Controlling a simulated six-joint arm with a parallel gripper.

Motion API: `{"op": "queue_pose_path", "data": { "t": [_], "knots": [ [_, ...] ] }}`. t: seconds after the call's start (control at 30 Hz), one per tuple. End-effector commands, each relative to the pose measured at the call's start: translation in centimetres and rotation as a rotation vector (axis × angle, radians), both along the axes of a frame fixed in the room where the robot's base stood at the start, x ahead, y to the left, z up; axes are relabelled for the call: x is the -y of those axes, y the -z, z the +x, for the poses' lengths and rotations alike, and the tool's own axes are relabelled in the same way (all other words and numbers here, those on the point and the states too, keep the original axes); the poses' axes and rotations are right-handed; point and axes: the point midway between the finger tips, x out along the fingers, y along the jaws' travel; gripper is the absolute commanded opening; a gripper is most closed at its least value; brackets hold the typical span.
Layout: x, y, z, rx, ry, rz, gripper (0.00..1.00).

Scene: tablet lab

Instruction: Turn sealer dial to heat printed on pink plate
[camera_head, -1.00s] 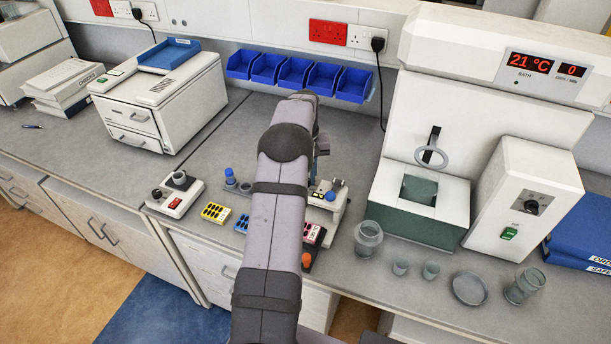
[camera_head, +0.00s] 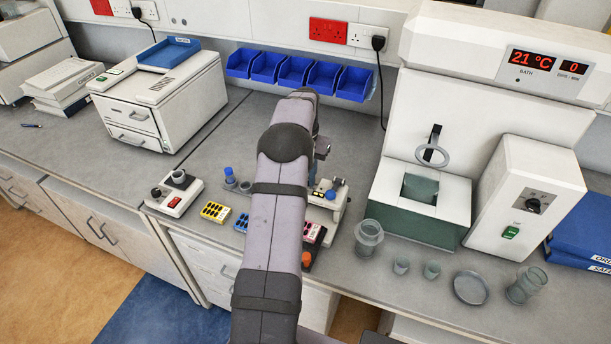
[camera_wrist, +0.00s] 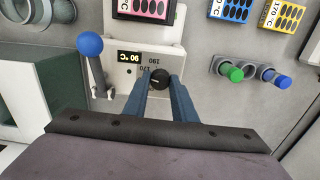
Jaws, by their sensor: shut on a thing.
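The sealer (camera_wrist: 118,84) is a pale unit with a blue-ball lever (camera_wrist: 90,44), a small lit display and a black dial (camera_wrist: 160,78). Numbers such as 170 and 190 are printed around the dial, upside down in the wrist view. The display seems to read 90 °C, but it is small. My gripper (camera_wrist: 161,86) is shut on the dial, one finger on each side. In the head view my arm hides the dial, and the pink plate (camera_head: 312,231) shows right of the arm.
Blue and yellow plates (camera_wrist: 283,16) and a holder with green and blue capped tubes (camera_wrist: 244,72) lie to the right in the wrist view. The bath (camera_head: 420,210) and glassware (camera_head: 368,240) stand right of the sealer in the head view.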

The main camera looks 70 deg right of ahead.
Motion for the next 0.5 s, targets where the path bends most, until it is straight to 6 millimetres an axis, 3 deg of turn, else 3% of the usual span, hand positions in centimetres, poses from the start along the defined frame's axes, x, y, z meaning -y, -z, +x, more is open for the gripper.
{"op": "queue_pose_path", "data": {
  "t": [0.5],
  "knots": [
    [0.17, -0.19, 0.00, 0.001, 0.490, -0.006, 0.02]
  ]
}}
